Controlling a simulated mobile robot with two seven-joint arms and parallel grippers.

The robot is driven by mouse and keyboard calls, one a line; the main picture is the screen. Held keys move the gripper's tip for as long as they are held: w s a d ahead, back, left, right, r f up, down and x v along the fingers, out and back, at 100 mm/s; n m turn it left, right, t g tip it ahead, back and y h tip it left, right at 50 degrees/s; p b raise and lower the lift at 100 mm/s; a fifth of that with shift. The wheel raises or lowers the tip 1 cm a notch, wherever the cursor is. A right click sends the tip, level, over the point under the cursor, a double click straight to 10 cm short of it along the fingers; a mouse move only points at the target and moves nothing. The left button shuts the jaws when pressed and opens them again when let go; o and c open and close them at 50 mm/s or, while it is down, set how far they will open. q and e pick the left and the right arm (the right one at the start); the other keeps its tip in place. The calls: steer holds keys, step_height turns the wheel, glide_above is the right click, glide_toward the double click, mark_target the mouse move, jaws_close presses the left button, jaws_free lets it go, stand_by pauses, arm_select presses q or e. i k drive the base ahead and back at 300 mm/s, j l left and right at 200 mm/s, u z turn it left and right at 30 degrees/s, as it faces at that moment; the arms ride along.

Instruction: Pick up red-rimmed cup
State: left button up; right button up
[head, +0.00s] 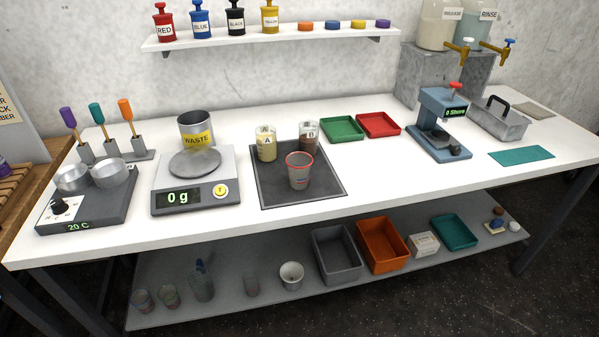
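The red-rimmed cup (299,172) is a clear, see-through cup with a red rim. It stands upright on the dark square mat (324,194) in the middle of the table. A jar labelled A (266,144) with pale yellow contents stands behind it to the left. A jar with brown contents (308,136) stands just behind it to the right, and the cup's rim comes close to it in the picture. Neither of my grippers shows in the head view.
The scale (184,197) reading 0 g is left of the mat, with the WASTE can (196,128) behind. Green (342,129) and red (378,125) trays lie behind right. A blue press (437,128) stands farther right. The white table (400,180) is clear right of the mat.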

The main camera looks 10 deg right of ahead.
mark_target(298, 163)
steer(key=i+l, duration=0.1)
steer(key=l, duration=0.2)
steer(key=i+l, duration=0.15)
steer(key=l, duration=0.15)
steer(key=i+l, duration=0.1)
steer(key=l, duration=0.25)
steer(key=i+l+u, duration=0.1)
steer(key=l, duration=0.3)
steer(key=i+l+u, duration=0.1)
steer(key=l, duration=0.35)
steer(key=i+u, duration=0.1)
steer(key=u, duration=1.25)
